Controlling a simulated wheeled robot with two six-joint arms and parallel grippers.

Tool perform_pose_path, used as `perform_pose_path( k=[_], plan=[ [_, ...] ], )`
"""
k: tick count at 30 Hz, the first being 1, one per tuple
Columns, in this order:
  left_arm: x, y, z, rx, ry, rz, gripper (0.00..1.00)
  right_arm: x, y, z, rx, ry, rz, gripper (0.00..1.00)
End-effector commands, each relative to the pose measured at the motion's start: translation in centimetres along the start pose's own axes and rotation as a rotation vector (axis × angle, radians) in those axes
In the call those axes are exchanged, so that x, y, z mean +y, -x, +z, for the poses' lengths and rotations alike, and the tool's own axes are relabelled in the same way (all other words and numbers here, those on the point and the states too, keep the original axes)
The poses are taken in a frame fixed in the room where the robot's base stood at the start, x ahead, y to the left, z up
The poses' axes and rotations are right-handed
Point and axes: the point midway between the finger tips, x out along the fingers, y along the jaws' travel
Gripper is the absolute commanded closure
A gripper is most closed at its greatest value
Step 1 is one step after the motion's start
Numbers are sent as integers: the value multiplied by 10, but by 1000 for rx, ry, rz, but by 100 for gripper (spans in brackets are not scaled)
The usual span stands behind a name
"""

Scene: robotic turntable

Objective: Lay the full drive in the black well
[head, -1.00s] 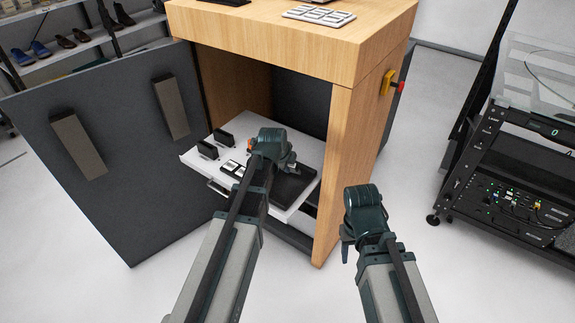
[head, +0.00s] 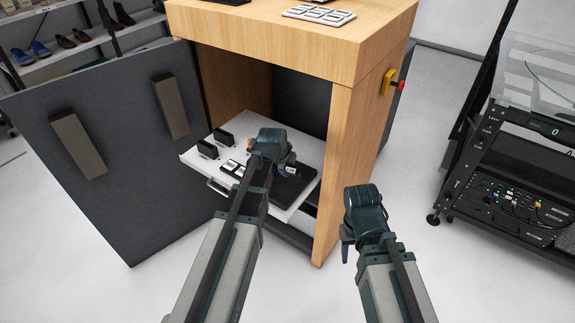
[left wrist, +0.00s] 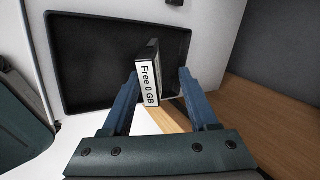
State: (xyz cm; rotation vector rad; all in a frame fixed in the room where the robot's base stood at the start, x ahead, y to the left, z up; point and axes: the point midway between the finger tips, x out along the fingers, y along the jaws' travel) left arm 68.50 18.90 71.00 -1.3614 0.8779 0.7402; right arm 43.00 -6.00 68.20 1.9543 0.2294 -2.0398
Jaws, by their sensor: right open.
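The full drive (left wrist: 148,83) is a dark box with a white label reading "Free 0 GB". The black well (left wrist: 90,72) is a shallow, rimmed rectangle on the white pull-out tray (head: 305,192). The drive is over the well; I cannot tell whether it touches the floor. My right gripper (head: 347,245) is open and empty, outside the cabinet at the right.
Two dark upright blocks (head: 208,149) stand at the tray's left, with small black-and-white pieces (head: 231,167) before them. A wooden cabinet (head: 340,150) encloses the tray, its side panel close on the right. The grey door (head: 110,180) stands open at left. A rack (head: 500,180) stands far right.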

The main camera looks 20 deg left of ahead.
Motion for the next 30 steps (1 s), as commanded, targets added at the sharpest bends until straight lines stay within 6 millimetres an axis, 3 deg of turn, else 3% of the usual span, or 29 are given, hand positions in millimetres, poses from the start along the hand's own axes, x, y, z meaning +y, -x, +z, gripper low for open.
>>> perform_pose_path(
  k=[8, 24, 30],
  plan=[
    [-2, 30, 0, 0, 0, 0, 40, 2, 27, 2, 0, 0, 0, 50],
    [-2, 123, 0, 0, 0, 0, 40, 10, 106, 6, 0, 0, 0, 50],
    [0, 136, 0, 0, 0, 0, 40, 11, 118, 7, 0, -1, 0, 50]
  ],
)
